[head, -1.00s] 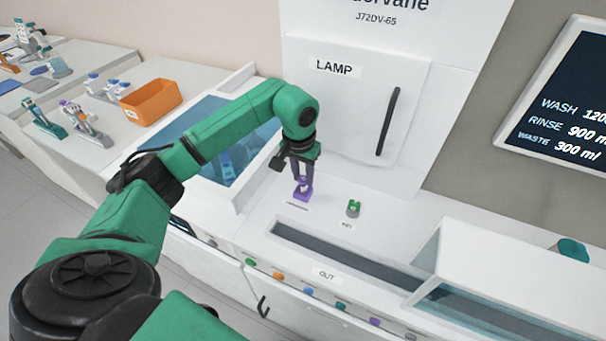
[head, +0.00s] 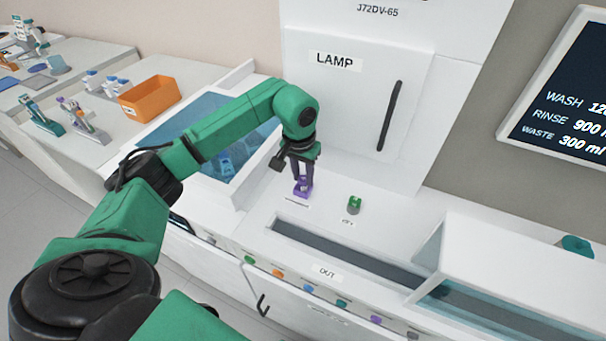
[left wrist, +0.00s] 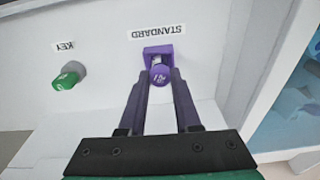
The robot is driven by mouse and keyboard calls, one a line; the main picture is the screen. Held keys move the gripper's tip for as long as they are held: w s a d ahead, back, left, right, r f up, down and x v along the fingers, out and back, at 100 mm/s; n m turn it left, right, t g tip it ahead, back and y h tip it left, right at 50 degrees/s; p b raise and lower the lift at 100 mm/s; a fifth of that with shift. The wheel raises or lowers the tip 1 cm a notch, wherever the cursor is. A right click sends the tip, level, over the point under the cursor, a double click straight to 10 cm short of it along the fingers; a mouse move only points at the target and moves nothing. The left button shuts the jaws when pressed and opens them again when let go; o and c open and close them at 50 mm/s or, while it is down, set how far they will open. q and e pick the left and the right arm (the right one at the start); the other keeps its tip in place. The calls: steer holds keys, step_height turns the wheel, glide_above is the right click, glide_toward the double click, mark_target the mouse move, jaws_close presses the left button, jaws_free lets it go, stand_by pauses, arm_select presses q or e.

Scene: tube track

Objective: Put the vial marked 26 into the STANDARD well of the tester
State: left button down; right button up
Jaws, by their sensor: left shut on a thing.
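My left gripper (head: 303,179) is shut on a purple-capped vial at the purple STANDARD well on the tester's white deck. In the left wrist view the vial's round purple cap (left wrist: 161,76) sits between the fingertips, over the square purple well (left wrist: 158,52); the number on the cap is too small to read surely. The STANDARD label (left wrist: 157,32) shows upside down beside the well. I cannot tell how deep the vial is seated, as the fingers and cap hide it. My right gripper is not in view.
A green-topped part (head: 354,204) stands at the KEY label, right of the well. The closed LAMP door (head: 342,95) rises behind. A long dark OUT slot (head: 345,253) lies in front, and a white housing (head: 510,255) is at the right. An orange bin (head: 150,98) stands on the left bench.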

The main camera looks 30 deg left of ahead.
arm_select(q)
steer(key=c, duration=0.5)
jaws_free()
steer(key=shift+r, duration=0.1)
steer(key=shift+r, duration=0.35)
steer(key=r, duration=0.4)
steer(key=s+r+b, duration=0.1)
steer(key=r, duration=0.4)
steer(key=s+r, duration=0.1)
steer(key=r, duration=0.3)
steer(key=shift+r+b, duration=0.3)
steer(key=shift+b, duration=0.05)
steer(key=shift+w, duration=0.1)
